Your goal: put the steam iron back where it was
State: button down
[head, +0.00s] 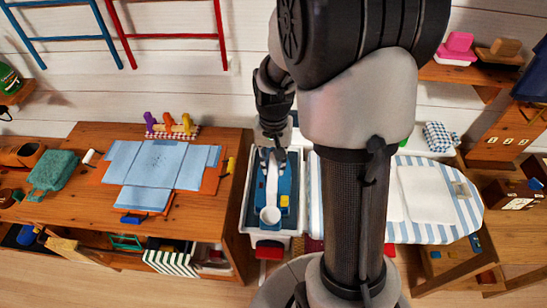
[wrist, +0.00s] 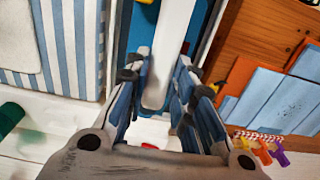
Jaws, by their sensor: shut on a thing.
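I cannot make out a clear steam iron in either view. My gripper (head: 273,150) points down over the back end of a white bin (head: 246,222). Its fingers, also in the wrist view (wrist: 158,95), close around a long white thing (head: 271,185). This thing has a round, cup-like front end and shows as a pale bar in the wrist view (wrist: 170,45). It lies over blue things (head: 285,185) inside the bin's outline; I cannot tell whether it touches them. A striped ironing board (head: 468,218) stands to the right, with a small grey plate (head: 461,189) at its end.
A wooden bench (head: 225,185) with blue sheets (head: 150,165) is left of the bin, close to it. Pegs (head: 170,123) stand at its back. My arm hides part of the ironing board.

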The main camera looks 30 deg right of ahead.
jog(key=shift+f, duration=0.1)
jog(key=c, duration=1.4)
grip_release()
jog(key=shift+o, duration=0.2)
notch_tip(320, 180, up, 12)
jog(key=p, duration=0.4)
jog(key=s+a+r+n+t, duration=0.2)
jog(key=s+a+r, duration=0.3)
jog(key=s, duration=0.3)
jog(key=s+a+r+n+t, duration=0.2)
jog(key=s+a+r+n, duration=0.2)
jog(key=s, duration=0.5)
jog(key=shift+a+r+n+t, duration=0.3)
jog(key=shift+a+r+n, duration=0.15)
jog(key=shift+a, duration=0.4)
